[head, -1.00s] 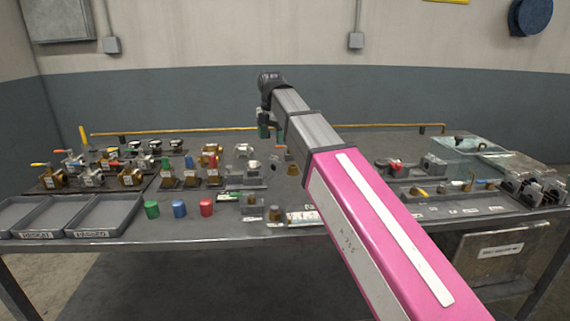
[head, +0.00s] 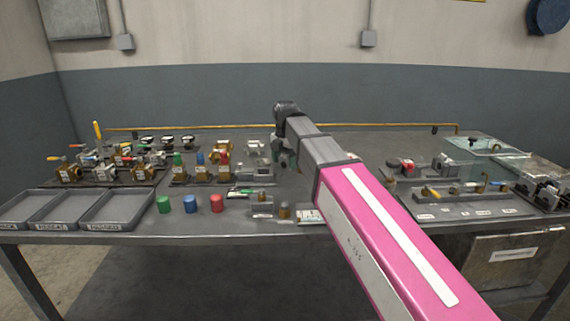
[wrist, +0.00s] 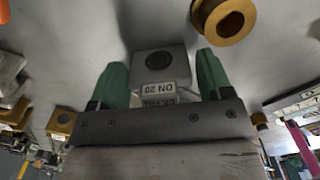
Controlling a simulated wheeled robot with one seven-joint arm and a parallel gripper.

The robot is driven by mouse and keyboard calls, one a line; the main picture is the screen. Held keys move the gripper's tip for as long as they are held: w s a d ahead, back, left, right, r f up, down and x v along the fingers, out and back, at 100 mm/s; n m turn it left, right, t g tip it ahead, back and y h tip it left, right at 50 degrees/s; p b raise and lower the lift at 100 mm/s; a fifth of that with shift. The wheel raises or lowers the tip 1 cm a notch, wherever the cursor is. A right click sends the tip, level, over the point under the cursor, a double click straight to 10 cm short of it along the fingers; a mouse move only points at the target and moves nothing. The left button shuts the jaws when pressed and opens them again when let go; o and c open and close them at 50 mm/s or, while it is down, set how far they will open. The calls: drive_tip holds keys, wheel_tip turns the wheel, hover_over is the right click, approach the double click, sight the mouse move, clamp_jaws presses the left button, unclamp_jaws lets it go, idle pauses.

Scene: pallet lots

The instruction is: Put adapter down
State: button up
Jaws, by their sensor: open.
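My gripper (wrist: 162,85) has two green fingers spread apart in the wrist view. A brass ring-shaped piece (wrist: 207,12) stands to the upper right, outside the fingers. I cannot tell which piece is the adapter. In the head view my gripper (head: 283,158) is low over the bench, mostly hidden by my arm.
Grey trays (head: 120,226) line the bench's front left, with green, blue and red cylinders (head: 190,205) beside them. Several valves (head: 110,165) stand behind. Small fixtures (head: 270,197) sit near the arm. A plate with parts (head: 470,211) lies at right. A yellow rail (head: 200,126) runs along the back.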

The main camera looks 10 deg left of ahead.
drive_tip(key=c, duration=0.8)
drive_tip(key=shift+r, duration=0.1)
